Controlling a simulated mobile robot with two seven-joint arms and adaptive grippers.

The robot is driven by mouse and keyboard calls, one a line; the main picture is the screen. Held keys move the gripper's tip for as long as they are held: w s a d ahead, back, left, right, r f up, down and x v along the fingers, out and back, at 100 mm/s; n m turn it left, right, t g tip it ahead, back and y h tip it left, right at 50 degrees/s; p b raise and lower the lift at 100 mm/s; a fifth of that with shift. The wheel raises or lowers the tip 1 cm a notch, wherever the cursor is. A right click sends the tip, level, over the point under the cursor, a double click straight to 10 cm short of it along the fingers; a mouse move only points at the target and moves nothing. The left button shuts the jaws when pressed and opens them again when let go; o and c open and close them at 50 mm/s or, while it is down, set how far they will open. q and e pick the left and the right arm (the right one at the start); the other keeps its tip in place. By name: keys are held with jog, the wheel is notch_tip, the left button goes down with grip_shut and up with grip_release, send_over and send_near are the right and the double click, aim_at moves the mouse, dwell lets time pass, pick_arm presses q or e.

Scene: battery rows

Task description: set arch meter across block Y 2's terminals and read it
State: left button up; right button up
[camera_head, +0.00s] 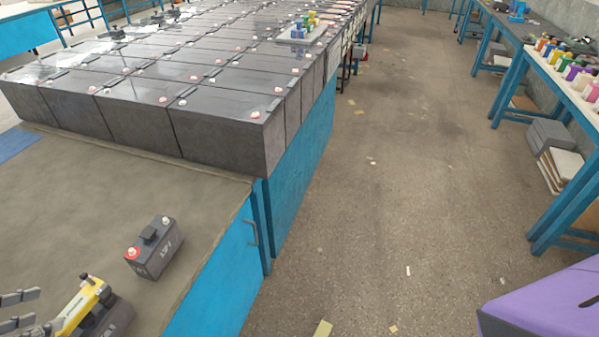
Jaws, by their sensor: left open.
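A small dark battery block (155,252) stands upright on the tan mat, with one red and one pale terminal on top. White marks show on its sides, too small to read surely. A second dark block (119,322) is at the lower left, partly cut off and partly covered. A yellow piece with dark parts, which may be the arch meter (78,306), is over or against this block; whether it touches the terminals I cannot tell. My left gripper (20,311) is at the left edge, open, with its grey fingers pointing toward the yellow piece. My right gripper is out of view.
Rows of large dark batteries (130,125) stand behind the tan mat (110,185). A blue cabinet (226,270) edges the mat on the right. The floor aisle (390,190) is mostly clear. A blue-legged bench (520,85) and a purple surface (550,300) are at the right.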

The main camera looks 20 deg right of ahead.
aim_at(72, 309)
pick_arm(q)
jog(key=shift+w+d+f, duration=0.1)
jog(key=shift+d+f, duration=0.4)
jog(key=shift+f, duration=0.15)
jog(key=shift+w+d+f, duration=0.1)
jog(key=shift+d+f, duration=0.15)
jog(key=x, duration=0.3)
jog(key=shift+w+d+f+b, duration=0.2)
jog(key=shift+d+b, duration=0.1)
jog(key=shift+b, duration=0.1)
jog(key=shift+w+d+f, duration=0.2)
jog(key=shift+d+f, duration=0.05)
jog(key=shift+f, duration=0.1)
jog(key=shift+r, duration=0.1)
grip_shut()
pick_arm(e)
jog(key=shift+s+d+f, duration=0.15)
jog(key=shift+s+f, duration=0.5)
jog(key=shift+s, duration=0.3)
